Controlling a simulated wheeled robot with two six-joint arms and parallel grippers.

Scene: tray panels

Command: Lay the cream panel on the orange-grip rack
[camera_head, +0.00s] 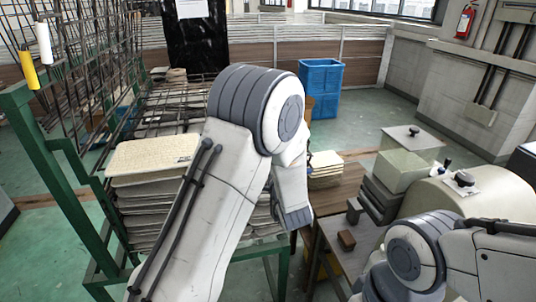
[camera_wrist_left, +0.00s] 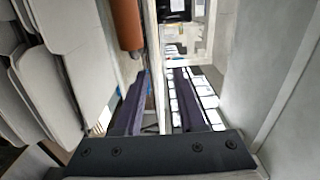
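A cream, speckled panel (camera_head: 152,153) lies flat on top of a stack of panels at the left of the head view, partly behind my left arm. The stack stands in a green-framed rack (camera_head: 62,190) with a white grip and a yellow grip on its upright side. An orange cylinder (camera_wrist_left: 127,25), perhaps a grip, shows in the left wrist view; no orange grip is clear in the head view. My left gripper (camera_wrist_left: 158,102) is open, its two dark fingers apart with nothing seen between them. My right gripper is out of view.
Stacked light panels (camera_wrist_left: 62,85) stand close left of my left gripper. In the head view, a smaller panel pile (camera_head: 325,172) lies on a brown table beyond my arm. A machine (camera_head: 440,195) fills the right side.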

